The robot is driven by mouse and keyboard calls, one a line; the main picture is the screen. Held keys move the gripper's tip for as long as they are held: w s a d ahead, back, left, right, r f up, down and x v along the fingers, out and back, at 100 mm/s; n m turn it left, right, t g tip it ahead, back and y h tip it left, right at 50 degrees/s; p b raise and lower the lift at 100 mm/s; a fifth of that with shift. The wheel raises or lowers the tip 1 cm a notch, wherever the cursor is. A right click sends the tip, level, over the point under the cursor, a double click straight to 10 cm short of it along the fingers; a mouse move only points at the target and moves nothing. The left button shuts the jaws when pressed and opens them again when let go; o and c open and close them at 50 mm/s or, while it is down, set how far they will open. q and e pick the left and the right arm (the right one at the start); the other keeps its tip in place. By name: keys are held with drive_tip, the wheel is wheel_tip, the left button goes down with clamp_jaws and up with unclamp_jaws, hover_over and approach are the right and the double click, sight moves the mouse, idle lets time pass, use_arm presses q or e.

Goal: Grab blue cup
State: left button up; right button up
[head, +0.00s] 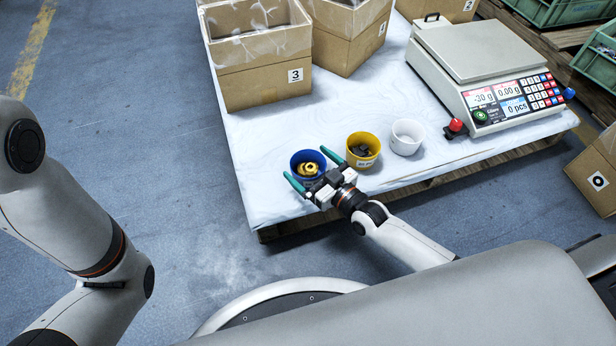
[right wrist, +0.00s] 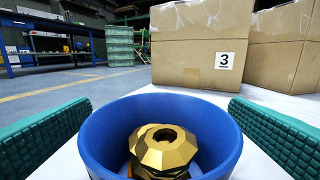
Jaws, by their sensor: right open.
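The blue cup (head: 297,158) stands upright near the front left of the white-covered table and holds gold metal parts. It also fills the lower middle of the right wrist view (right wrist: 105,140), with a gold nut-like part (right wrist: 163,150) inside. My right gripper (head: 311,168) is open, with its green fingers on either side of the cup. In the right wrist view both fingers show apart from the cup wall, with small gaps. My left arm shows at the left of the head view, but its gripper is out of view.
A yellow cup (head: 362,140) with dark parts and a white cup (head: 406,148) stand to the right of the blue cup. A scale (head: 490,65) is at the right. Cardboard box 3 (head: 262,88) and another box (head: 345,50) stand behind on the table (head: 235,150).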

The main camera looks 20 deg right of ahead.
drive_tip(key=shift+w+a, duration=0.2)
drive_tip(key=shift+w, duration=0.3)
drive_tip(key=shift+r, duration=0.1)
drive_tip(key=c, duration=1.2)
